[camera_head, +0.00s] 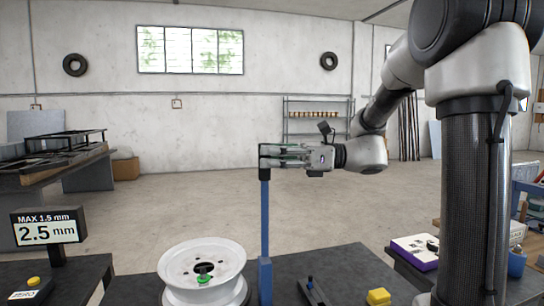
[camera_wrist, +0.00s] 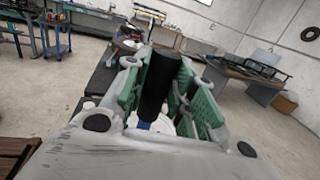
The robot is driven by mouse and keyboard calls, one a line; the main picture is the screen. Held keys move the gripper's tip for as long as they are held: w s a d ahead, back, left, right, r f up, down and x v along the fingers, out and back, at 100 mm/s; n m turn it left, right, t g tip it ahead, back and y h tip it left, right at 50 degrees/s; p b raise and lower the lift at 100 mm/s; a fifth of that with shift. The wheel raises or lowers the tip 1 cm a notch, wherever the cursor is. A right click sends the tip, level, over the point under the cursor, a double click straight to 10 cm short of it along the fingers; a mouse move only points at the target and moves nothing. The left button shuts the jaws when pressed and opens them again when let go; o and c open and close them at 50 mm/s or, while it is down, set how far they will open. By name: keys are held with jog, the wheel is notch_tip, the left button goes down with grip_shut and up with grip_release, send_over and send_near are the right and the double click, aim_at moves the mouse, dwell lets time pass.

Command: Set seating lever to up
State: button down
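The lever that I take for the seating lever is a tall blue bar (camera_head: 265,220) with a black grip at its top. It stands upright just right of the white wheel rim. My gripper (camera_head: 280,156) is at the top of the bar, reaching in from the right, level with the black grip. In the wrist view the black grip (camera_wrist: 160,82) lies between the green finger pads of my gripper (camera_wrist: 168,98), which partly hide the bar below. I cannot tell whether both pads press on it.
A white wheel rim (camera_head: 203,268) with a green part in its middle stands on the dark bench. A display (camera_head: 46,228) reads 2.5 mm with MAX 1.5 mm above. A yellow block (camera_head: 378,297) and a small dark lever-like part (camera_head: 312,288) are at the front right.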

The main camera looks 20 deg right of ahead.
jog(key=c, duration=1.2)
grip_release()
jog(key=shift+d+f, duration=0.1)
jog(key=shift+d, duration=0.15)
jog(key=shift+o, duration=0.2)
jog(key=shift+d, duration=0.1)
jog(key=s+d, duration=0.2)
jog(key=d, duration=0.9)
jog(key=shift+s+d+f, duration=0.15)
jog(key=shift+s+d, duration=0.05)
jog(key=shift+d, duration=0.1)
